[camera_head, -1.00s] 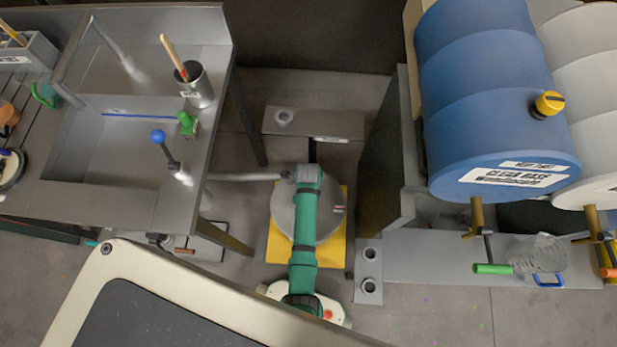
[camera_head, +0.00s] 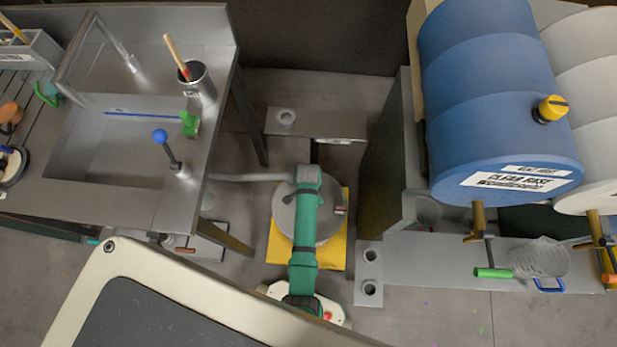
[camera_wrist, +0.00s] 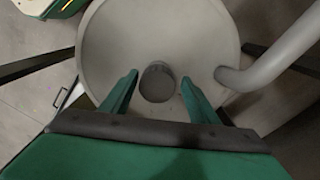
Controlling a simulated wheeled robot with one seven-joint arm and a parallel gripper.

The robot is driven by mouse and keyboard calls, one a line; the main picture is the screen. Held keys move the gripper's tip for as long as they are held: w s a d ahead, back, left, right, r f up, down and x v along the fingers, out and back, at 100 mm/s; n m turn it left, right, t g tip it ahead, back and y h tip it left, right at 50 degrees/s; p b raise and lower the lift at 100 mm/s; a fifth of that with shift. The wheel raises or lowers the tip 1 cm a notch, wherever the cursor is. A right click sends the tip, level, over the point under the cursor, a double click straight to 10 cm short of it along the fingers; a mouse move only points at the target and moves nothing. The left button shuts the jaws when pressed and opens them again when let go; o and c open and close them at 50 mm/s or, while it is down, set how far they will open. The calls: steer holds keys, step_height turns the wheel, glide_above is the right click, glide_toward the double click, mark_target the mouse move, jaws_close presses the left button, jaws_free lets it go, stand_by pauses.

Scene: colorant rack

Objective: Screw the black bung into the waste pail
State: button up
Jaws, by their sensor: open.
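The waste pail (camera_head: 285,217) is a grey round vessel on a yellow base, partly hidden under my green arm. Its pale grey top (camera_wrist: 110,35) fills much of the wrist view. A short dark round piece, which looks like the black bung (camera_wrist: 157,83), stands near the middle of that top. My gripper (camera_wrist: 160,77) is open, with one green finger on each side of the bung and a visible gap to both. I cannot tell how deep the bung sits in its hole. In the head view my gripper is hidden by the arm.
A grey pipe (camera_head: 245,178) runs from the sink bench (camera_head: 130,197) to the pail; it curves down close to my right finger in the wrist view (camera_wrist: 275,65). A rack with a blue drum (camera_head: 490,100) stands at the right. A grey shelf (camera_head: 440,265) lies below it.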

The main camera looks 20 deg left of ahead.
steer(key=shift+d, duration=0.2)
stand_by(0.3)
steer(key=shift+d, duration=0.2)
steer(key=shift+s, duration=0.15)
steer(key=c, duration=1)
steer(key=shift+o, duration=0.2)
steer(key=m, duration=0.6)
steer(key=shift+f, duration=0.1)
steer(key=m, duration=0.7)
steer(key=shift+a, duration=0.15)
steer(key=o, duration=1)
steer(key=shift+m, duration=0.3)
